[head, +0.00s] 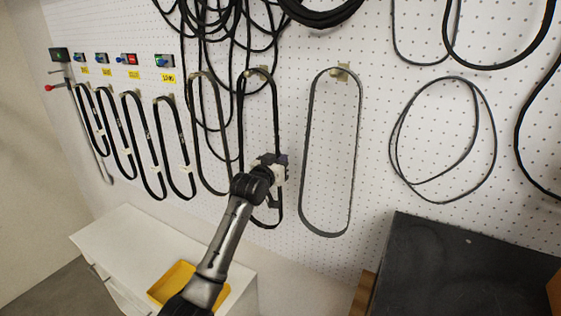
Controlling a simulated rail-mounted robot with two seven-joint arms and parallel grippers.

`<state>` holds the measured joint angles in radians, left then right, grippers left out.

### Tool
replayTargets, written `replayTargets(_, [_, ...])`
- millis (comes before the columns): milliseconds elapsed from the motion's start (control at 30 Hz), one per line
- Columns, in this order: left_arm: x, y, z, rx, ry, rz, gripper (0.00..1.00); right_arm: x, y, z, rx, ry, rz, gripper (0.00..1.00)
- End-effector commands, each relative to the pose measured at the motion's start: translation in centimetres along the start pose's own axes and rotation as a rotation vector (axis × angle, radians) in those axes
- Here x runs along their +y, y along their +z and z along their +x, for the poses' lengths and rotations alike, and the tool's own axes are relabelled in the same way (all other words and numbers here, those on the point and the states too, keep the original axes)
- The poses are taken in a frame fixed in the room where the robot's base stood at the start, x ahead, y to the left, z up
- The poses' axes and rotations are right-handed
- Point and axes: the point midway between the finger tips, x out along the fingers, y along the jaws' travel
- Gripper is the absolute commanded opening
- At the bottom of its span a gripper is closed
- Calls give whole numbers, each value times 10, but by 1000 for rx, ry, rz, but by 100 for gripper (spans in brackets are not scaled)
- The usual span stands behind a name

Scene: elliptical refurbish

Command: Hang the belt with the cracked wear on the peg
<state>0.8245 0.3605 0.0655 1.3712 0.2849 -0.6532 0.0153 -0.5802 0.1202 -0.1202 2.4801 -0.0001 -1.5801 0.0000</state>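Several long loop belts hang on the white pegboard. A black belt (278,120) hangs from a peg at the centre, and a grey-looking belt (356,150) hangs to its right by a brass-coloured peg (343,70). Cracked wear cannot be made out on any belt at this size. My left gripper (274,170) is at the lower half of the central black belt and overlaps it. My wrist hides its fingertips, so I cannot tell whether it holds the belt. My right gripper is not in view.
Smaller black belts (148,145) hang at left under yellow labels (168,78). Loose coils hang above and to the right. A white cabinet (115,235) with a yellow tray (172,280) stands below. A dark panel (450,265) stands at lower right.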

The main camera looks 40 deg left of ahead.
Motion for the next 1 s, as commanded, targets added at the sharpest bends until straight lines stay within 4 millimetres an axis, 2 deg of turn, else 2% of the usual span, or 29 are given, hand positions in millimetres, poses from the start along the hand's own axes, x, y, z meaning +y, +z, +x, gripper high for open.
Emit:
replayTargets(400, [0, 0, 0, 1, 0, 0, 0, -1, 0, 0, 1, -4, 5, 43])
replayTargets(433, [0, 0, 0, 1, 0, 0, 8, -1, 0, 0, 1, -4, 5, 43])
replayTargets(700, [0, 0, 0, 0, 0, 0, 34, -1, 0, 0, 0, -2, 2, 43])
replayTargets(1000, [0, 1, -2, -1, 0, 0, 35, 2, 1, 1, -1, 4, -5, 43])
